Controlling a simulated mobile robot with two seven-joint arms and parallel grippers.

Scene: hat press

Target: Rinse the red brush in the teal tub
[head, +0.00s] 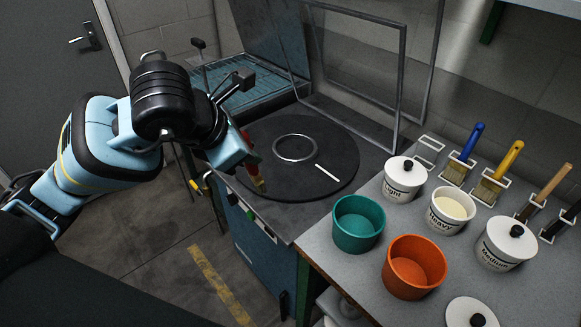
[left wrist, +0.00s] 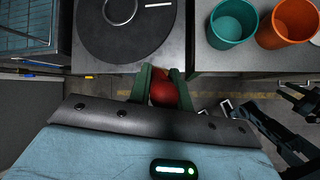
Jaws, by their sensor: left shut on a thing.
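My left gripper (head: 247,160) is shut on the red brush (head: 256,174), bristles pointing down, near the front left edge of the black round plate. In the left wrist view the brush's red handle (left wrist: 165,90) shows between the two green fingers of the gripper (left wrist: 160,82). The teal tub (head: 359,223) stands on the grey table to the right, apart from the brush. It also shows in the left wrist view (left wrist: 232,22) at the upper right. The tub's inside looks teal, and I cannot tell whether it holds liquid.
An orange tub (head: 414,266) stands beside the teal one. White pots marked Light (head: 404,181), Heavy (head: 450,210) and Medium (head: 504,245) stand behind and to the right. Blue (head: 464,152) and yellow (head: 497,173) brushes sit in holders. A metal ring (head: 295,160) lies on the black plate (head: 270,187).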

